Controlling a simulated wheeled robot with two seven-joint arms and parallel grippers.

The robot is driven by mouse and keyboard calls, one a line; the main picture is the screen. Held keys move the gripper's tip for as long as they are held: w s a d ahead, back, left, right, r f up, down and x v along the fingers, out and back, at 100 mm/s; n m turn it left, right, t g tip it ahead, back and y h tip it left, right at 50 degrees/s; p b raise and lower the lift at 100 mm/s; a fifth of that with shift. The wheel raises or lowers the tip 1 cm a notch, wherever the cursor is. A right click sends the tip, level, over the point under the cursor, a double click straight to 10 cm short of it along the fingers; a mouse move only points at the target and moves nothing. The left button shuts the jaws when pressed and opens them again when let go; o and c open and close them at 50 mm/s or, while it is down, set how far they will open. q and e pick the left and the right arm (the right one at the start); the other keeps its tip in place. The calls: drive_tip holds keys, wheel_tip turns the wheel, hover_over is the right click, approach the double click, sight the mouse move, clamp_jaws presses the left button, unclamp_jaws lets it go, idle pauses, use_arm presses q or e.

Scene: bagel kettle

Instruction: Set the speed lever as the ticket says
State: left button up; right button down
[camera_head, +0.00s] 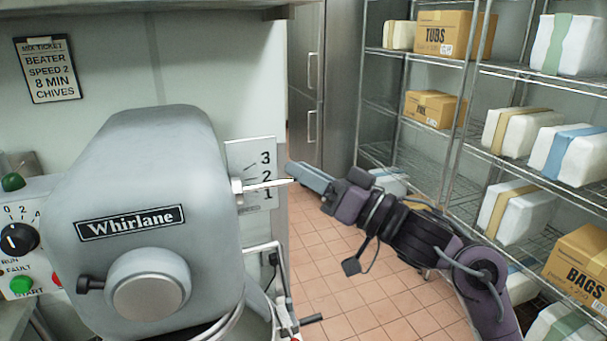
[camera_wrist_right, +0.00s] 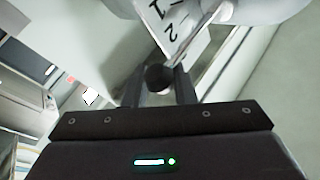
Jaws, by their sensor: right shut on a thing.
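The ticket (camera_head: 48,70) on the wall reads beater, speed 2, 8 min, chives. The speed lever (camera_head: 262,184) is a metal rod sticking out from the right side of the grey Whirlane mixer (camera_head: 150,190). It crosses the number plate (camera_head: 240,155), marked 3, 2, 1 from the top, just under the 2 in the head view. My right gripper (camera_head: 300,174) is at the lever's outer end. In the right wrist view its fingers (camera_wrist_right: 159,80) are shut on the lever's dark round knob (camera_wrist_right: 158,77). My left gripper is out of view.
A control box (camera_head: 20,235) with a dial and buttons stands left of the mixer. Wire shelves (camera_head: 480,150) with boxes and wrapped packs stand at the right. Tiled floor (camera_head: 335,270) lies open between mixer and shelves.

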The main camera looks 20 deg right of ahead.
drive_tip(key=shift+a+f, duration=0.1)
drive_tip(key=shift+f, duration=0.15)
drive_tip(key=c, duration=1.2)
unclamp_jaws()
drive_tip(key=shift+r, duration=0.1)
drive_tip(key=b+v, duration=0.2)
drive_tip(key=v, duration=0.6)
drive_tip(key=shift+b, duration=0.4)
